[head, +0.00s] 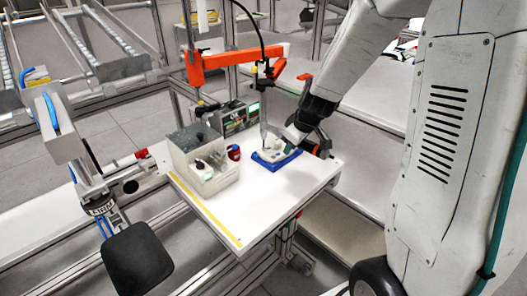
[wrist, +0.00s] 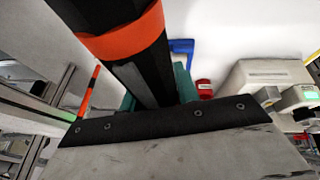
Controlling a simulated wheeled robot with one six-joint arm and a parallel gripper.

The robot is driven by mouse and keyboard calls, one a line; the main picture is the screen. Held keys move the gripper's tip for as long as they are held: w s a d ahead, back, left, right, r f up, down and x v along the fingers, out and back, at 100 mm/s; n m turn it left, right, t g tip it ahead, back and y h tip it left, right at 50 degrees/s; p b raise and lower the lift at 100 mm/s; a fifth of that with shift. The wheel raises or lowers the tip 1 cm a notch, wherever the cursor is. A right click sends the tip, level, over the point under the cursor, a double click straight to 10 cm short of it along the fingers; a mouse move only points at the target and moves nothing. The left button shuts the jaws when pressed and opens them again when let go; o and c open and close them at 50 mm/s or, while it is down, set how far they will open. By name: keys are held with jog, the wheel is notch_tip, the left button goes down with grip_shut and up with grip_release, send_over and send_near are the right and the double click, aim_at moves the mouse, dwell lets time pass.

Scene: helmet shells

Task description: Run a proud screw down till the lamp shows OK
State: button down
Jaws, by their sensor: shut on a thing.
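My gripper (head: 292,134) is low over the right part of the white bench, close beside the blue fixture (head: 266,165). In the wrist view its teal fingers are shut on a black rod-shaped tool with an orange band (wrist: 135,40). A pale part (head: 274,153) sits in the fixture; a blue corner of the fixture shows in the wrist view (wrist: 182,46). No screw can be made out.
A grey box with open bins (head: 205,165) stands on the bench (head: 260,205) left of the fixture. A small red container (head: 234,153) stands between them. The orange arm (head: 225,60) spans above. The front of the bench is clear.

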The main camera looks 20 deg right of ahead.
jog(key=shift+s+f, duration=0.1)
jog(key=shift+f, duration=0.7)
dwell(1.9)
jog(key=shift+r, duration=3.15)
